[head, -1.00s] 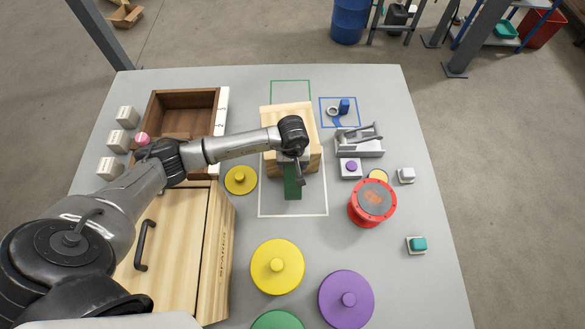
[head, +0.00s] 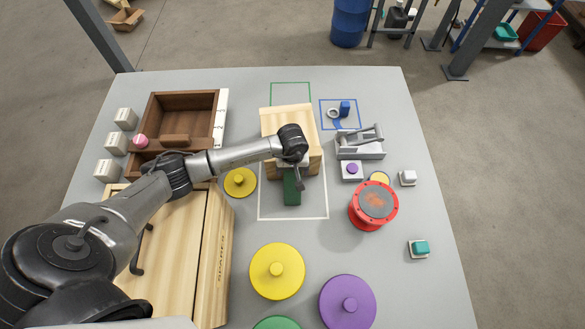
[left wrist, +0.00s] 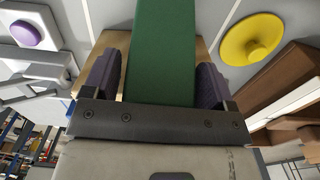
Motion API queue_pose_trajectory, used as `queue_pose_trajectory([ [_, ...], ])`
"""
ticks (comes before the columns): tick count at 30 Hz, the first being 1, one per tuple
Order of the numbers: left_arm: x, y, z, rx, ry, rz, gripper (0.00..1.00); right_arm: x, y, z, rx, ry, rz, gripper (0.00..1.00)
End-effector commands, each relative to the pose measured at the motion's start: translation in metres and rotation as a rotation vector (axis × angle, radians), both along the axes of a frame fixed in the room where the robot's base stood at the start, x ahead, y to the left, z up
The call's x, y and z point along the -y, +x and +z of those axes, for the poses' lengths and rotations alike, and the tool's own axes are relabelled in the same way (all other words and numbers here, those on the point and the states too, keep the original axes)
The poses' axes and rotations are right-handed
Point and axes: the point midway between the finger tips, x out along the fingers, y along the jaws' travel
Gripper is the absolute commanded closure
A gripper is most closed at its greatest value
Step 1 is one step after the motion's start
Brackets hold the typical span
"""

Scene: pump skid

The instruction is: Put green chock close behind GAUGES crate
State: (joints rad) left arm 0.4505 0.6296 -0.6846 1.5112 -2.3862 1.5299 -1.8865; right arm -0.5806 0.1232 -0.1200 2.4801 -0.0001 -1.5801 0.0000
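The green chock (head: 292,187) is at the near side of a light wooden crate (head: 287,119), inside a white outline. I take this as the GAUGES crate; no label on it is readable. A green outline (head: 290,86) lies on the table just behind the crate. My left gripper (head: 292,170) points down over the chock. In the left wrist view the chock (left wrist: 160,50) lies between its two dark fingers, with little or no gap; I cannot tell whether they press on it. The chock's underside is hidden. My right gripper is not in view.
A wooden SPARES crate (head: 214,260) and a brown open box (head: 155,115) stand left. Yellow (head: 277,285) and purple (head: 346,308) knobbed discs lie in front. A red cylinder (head: 373,215) and a grey fixture (head: 360,150) stand right.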

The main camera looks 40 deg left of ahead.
Motion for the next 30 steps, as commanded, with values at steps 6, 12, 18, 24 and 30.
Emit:
queue_pose_trajectory([
  [6,0.0,0.0,0.0,-0.001,-0.001,0.0,0.11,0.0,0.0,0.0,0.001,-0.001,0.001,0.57],
  [12,0.0,0.0,0.005,0.001,-0.001,0.0,0.11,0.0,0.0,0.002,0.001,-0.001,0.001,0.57],
  [18,0.0,0.0,0.034,0.002,0.001,-0.002,0.11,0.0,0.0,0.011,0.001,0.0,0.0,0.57],
  [24,0.0,0.001,0.072,0.003,0.0,-0.002,0.11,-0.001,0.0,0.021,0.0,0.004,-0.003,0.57],
  [30,0.0,0.0,0.101,0.001,-0.001,-0.001,0.11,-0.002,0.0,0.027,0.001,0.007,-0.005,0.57],
])
